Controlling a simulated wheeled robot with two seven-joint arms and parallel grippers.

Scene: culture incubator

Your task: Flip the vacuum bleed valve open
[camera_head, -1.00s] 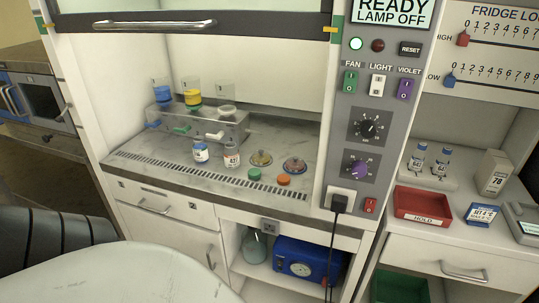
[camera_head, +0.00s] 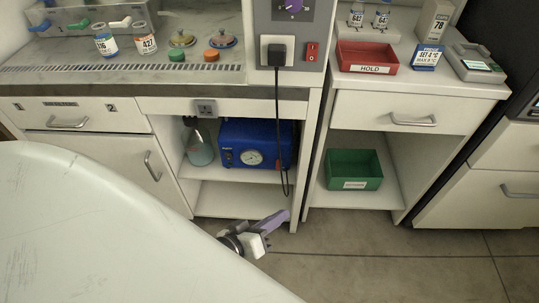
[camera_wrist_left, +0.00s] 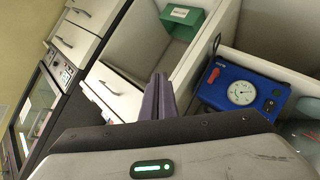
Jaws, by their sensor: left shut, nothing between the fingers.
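The blue vacuum pump (camera_head: 250,145) stands on the open shelf under the bench, with a round dial gauge (camera_head: 251,157) on its front. In the left wrist view the pump (camera_wrist_left: 232,77) shows at the right, with a red lever (camera_wrist_left: 213,76) beside the gauge (camera_wrist_left: 243,93). The lever looks like the bleed valve; its exact position is hard to tell. My left gripper (camera_head: 283,216), with purple fingers, is low in front of the shelf, below the pump and apart from it. Its fingers (camera_wrist_left: 160,83) are shut and empty. My right gripper is not in view.
A glass flask (camera_head: 199,146) stands left of the pump. A black power cord (camera_head: 279,120) hangs from the socket past the pump's right side. A green bin (camera_head: 353,170) sits in the compartment to the right, beyond a dividing wall. The floor in front is clear.

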